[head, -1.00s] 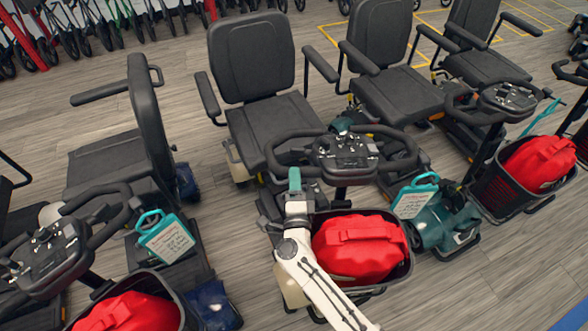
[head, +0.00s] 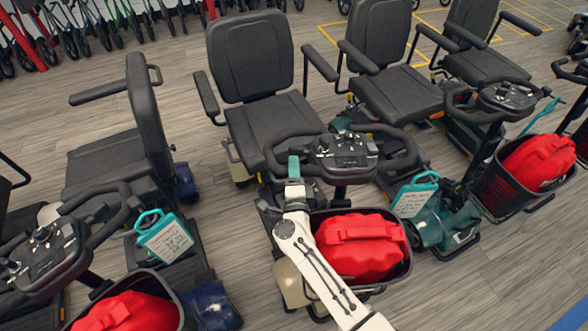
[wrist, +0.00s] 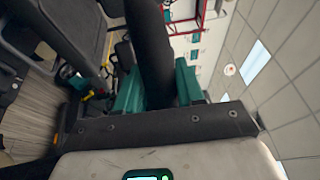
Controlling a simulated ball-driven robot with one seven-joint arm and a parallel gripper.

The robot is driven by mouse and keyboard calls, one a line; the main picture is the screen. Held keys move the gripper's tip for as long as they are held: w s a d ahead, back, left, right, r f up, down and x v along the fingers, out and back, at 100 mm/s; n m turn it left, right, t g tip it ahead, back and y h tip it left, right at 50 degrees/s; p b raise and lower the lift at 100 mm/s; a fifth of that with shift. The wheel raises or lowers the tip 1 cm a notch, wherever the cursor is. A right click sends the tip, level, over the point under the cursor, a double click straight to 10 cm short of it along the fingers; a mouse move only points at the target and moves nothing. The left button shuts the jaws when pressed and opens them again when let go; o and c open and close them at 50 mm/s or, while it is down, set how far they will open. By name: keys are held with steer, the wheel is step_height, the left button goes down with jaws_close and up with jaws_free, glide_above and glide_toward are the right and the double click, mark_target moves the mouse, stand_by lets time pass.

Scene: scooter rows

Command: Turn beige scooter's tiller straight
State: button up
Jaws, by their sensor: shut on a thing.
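The beige scooter (head: 290,284) stands in the middle of the head view, its beige body panels low beside its basket. Its tiller (head: 345,152) has a dark console and black loop handlebars (head: 272,150), and looks a little askew to the seat. My gripper (head: 294,168) is at the left part of the handlebar loop. In the wrist view, a black bar (wrist: 150,45) passes between the teal fingers of my gripper (wrist: 158,85), which are shut on it. The exact contact is partly hidden in the head view.
A red bag (head: 358,246) fills the front basket, right beside my arm. The scooter's black seat (head: 270,135) is behind the tiller. Other scooters stand close on both sides, with teal tags (head: 164,235) hanging. Bare floor (head: 480,285) shows at the lower right.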

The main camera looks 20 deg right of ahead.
jaws_close()
